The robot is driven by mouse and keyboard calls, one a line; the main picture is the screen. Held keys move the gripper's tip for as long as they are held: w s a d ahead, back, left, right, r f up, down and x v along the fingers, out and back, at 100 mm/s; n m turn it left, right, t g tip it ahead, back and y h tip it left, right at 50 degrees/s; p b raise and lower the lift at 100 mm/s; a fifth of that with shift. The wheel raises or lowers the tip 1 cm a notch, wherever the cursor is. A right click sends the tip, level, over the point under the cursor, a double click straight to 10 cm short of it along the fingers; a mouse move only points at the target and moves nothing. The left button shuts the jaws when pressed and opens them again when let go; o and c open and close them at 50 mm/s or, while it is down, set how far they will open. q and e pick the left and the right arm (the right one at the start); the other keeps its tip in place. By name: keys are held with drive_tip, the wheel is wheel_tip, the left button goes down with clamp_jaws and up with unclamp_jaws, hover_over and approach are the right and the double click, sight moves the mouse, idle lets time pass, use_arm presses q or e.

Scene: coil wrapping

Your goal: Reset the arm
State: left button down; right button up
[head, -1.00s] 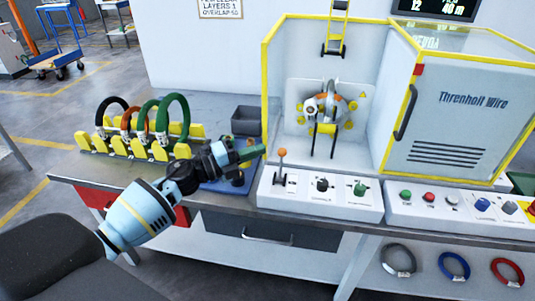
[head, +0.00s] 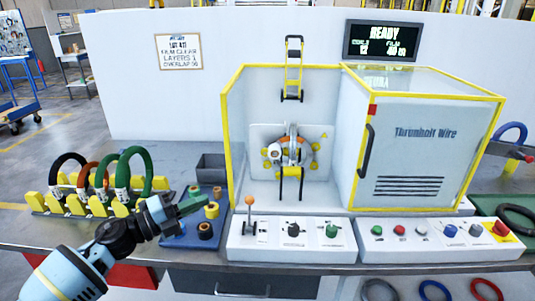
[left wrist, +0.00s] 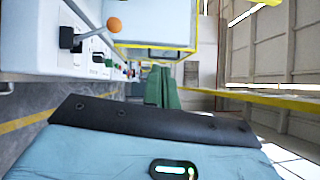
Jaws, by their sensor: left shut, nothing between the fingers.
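My left arm comes in from the lower left in the head view. Its gripper (head: 195,204) has green fingers that are shut and empty, pointing right above a blue mat (head: 180,238) with small spools. The closed fingers (left wrist: 163,88) also show in the left wrist view, with the orange-topped lever (left wrist: 112,25) at its upper left. In the head view the lever (head: 249,202) stands right of the gripper, apart from it. The wrapping machine (head: 425,150) stands behind, its left bay open with an orange-and-grey ring head (head: 290,150). My right gripper is not in view.
A yellow rack (head: 70,207) holding black, orange and green coils stands left. A grey bin (head: 211,168) sits behind the mat. Button panels (head: 440,240) line the front. Coils hang below the bench, and a blue coil (head: 511,135) is at far right.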

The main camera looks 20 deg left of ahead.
use_arm(q)
drive_tip(key=s+d+f+n+y+p, duration=0.1)
drive_tip(key=s+d+f+n+y, duration=0.25)
drive_tip(key=s+f+n, duration=0.55)
drive_tip(key=s+d+f+n+y+p, duration=0.1)
drive_tip(key=s+d+f+n+y, duration=0.2)
drive_tip(key=s+f+n+y, duration=0.65)
drive_tip(key=s+d+f+n+g+h, duration=0.1)
drive_tip(key=s+d+f+n+g, duration=0.2)
drive_tip(key=s+f, duration=0.3)
drive_tip(key=s+d+f+n+g+h, duration=0.2)
drive_tip(key=s+d+f+n+g, duration=0.1)
drive_tip(key=s, duration=0.8)
wheel_tip(320, 180, down, 3)
drive_tip(key=shift+s+d+r+n+p, duration=0.1)
drive_tip(key=shift+s+d+n+p, duration=0.05)
drive_tip(key=shift+d+n+p, duration=0.25)
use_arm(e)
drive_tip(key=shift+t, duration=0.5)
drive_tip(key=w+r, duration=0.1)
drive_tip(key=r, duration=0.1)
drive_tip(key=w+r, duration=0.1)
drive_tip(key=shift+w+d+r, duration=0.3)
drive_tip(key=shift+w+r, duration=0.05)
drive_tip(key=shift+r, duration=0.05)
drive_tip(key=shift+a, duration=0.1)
